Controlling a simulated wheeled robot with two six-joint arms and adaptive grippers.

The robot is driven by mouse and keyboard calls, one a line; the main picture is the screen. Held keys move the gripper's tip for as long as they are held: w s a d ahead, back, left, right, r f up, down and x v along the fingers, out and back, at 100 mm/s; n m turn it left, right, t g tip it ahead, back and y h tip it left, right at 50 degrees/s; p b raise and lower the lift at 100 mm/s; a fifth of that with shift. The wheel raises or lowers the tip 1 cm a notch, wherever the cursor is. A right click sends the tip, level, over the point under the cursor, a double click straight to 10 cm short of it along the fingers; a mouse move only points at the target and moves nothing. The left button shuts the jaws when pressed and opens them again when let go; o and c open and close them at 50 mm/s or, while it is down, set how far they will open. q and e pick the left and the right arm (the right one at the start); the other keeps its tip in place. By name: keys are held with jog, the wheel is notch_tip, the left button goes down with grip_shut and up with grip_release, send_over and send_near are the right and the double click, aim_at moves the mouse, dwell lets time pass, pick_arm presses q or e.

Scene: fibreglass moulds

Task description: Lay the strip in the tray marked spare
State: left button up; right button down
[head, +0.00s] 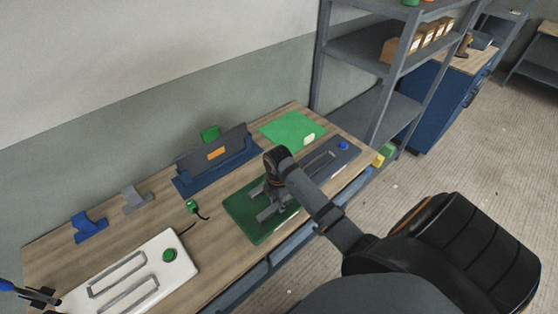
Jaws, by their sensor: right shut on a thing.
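My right gripper (268,207) is low over a green board (245,226) at the table's front edge. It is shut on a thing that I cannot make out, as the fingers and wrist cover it. My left gripper (42,297) shows only in part at the lower left corner, beside a white board (180,270). Its opening is not clear. No strip can be clearly picked out, and no mark reading spare is legible. The white board has long slots and a green knob (169,255). A dark grey board (318,166) has a slot and a blue knob (343,146).
A dark panel with an orange label (216,153) stands in a blue holder (184,187) at the back. Blue (89,228) and grey (135,201) brackets, a green plug (192,206) with cable and a green sheet (283,128) lie around. A shelf rack (357,48) stands beyond.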

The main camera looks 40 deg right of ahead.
jog(key=shift+s+r, duration=0.15)
jog(key=c, duration=1.3)
grip_release()
jog(key=shift+d+f, duration=0.1)
jog(key=shift+f, duration=0.1)
jog(key=shift+o, duration=1.2)
jog(key=shift+r, duration=0.25)
notch_tip(320, 180, up, 7)
jog(key=shift+r+b, duration=0.1)
jog(key=shift+b, duration=0.85)
pick_arm(q)
jog(key=s+r+p, duration=0.1)
jog(key=p, duration=0.1)
jog(key=s+a+r+p, duration=0.1)
jog(key=r+p, duration=0.1)
jog(key=p, duration=0.1)
jog(key=shift+s+r, duration=0.15)
pick_arm(e)
notch_tip(320, 180, up, 5)
jog(key=shift+f, duration=0.1)
